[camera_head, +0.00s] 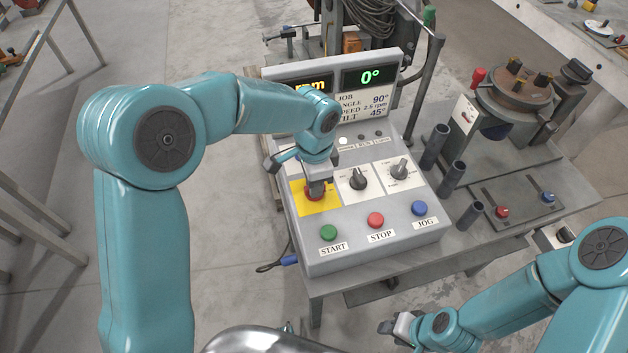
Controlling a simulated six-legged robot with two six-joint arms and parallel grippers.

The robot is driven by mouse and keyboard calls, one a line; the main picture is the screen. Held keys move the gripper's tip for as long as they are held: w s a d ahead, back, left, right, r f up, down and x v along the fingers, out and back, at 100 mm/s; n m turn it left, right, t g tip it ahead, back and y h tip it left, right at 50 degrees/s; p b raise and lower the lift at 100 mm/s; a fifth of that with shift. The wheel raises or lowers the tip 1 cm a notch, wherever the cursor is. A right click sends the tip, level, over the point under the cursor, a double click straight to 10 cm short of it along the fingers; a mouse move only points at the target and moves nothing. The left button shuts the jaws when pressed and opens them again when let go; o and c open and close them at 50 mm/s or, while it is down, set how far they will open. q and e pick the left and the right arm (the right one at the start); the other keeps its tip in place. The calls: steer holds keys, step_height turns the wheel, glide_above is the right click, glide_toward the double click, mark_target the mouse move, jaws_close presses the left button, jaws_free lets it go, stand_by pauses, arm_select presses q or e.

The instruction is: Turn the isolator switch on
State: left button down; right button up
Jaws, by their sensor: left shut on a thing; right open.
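The isolator switch (316,196) is a red rotary switch on a yellow plate (318,206) at the left of the grey control panel (350,240). My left gripper (317,184) reaches down onto it from above and is shut on it, hiding most of the switch and its exact angle. One round lamp (343,141) on the panel looks white, beside darker ones. My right gripper (392,326) is open and empty at the lower right, in front of the bench and well away from the panel.
Two black selector knobs (358,180) sit right of the yellow plate. Green START (328,232), red STOP (375,219) and blue JOG (419,208) buttons line the front. A display (370,77) reads 0°. Dark cylinders (435,147) and a turntable (515,90) stand to the right.

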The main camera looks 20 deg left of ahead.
arm_select(q)
steer(key=shift+d, duration=0.1)
stand_by(0.4)
steer(key=c, duration=1.1)
jaws_free()
steer(key=shift+w, duration=0.1)
steer(key=shift+r, duration=0.25)
step_height(320, 180, up, 16)
steer(key=shift+f, duration=0.1)
